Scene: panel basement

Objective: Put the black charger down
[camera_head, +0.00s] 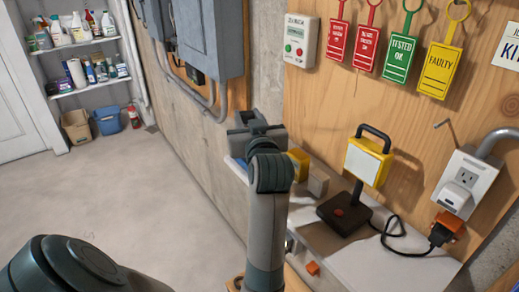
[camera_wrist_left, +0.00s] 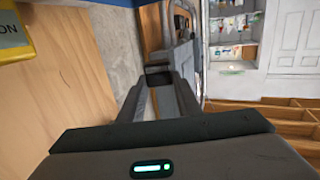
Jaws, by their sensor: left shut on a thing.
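My left gripper (camera_head: 252,122) is raised in front of the wall, above the far end of the narrow ledge. In the left wrist view a small black block, which looks like the black charger (camera_wrist_left: 158,76), sits between the fingertips of the left gripper (camera_wrist_left: 160,88). The gripper is shut on it. In the head view the charger is hidden or cannot be told apart from the gripper. My right gripper is not in view.
A white ledge (camera_head: 385,262) runs along the wooden panel. On it stand a yellow work lamp (camera_head: 367,162) with a dark base and small boxes (camera_head: 318,181). A white charger (camera_head: 458,192) sits in the outlet. Coloured tags (camera_head: 403,58) hang above. The floor at left is clear.

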